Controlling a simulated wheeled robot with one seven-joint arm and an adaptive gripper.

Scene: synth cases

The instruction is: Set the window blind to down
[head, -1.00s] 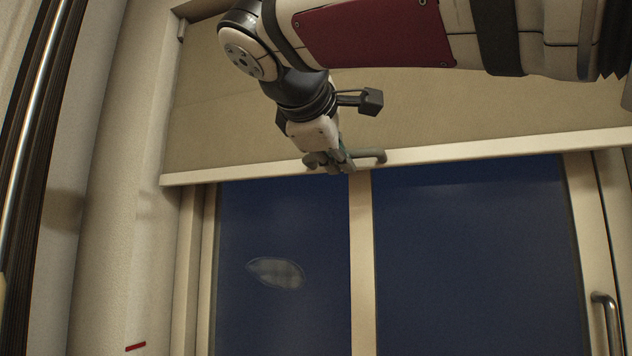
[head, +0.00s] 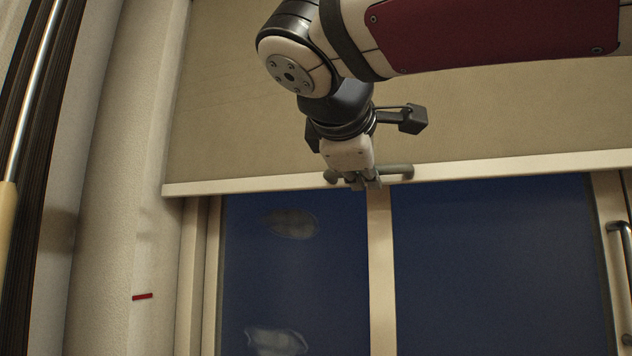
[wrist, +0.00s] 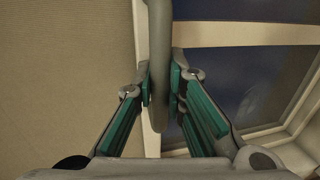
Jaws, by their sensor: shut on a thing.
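The tan window blind (head: 250,110) covers the upper part of the window and ends in a pale bottom bar (head: 260,184). A grey handle (head: 398,172) is fixed to that bar. My gripper (head: 362,183) is shut on the handle. In the wrist view the handle (wrist: 159,60) runs between the two green-padded fingers of my gripper (wrist: 161,88). The blind's fabric (wrist: 65,70) fills the left of that view. The part of the handle inside the fingers is partly hidden in the head view.
Below the bar, dark blue window panes (head: 490,270) are split by a pale upright (head: 381,280). A small red mark (head: 142,296) is on the wall at the left, below the bar's height. A metal window handle (head: 622,235) is at the right edge.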

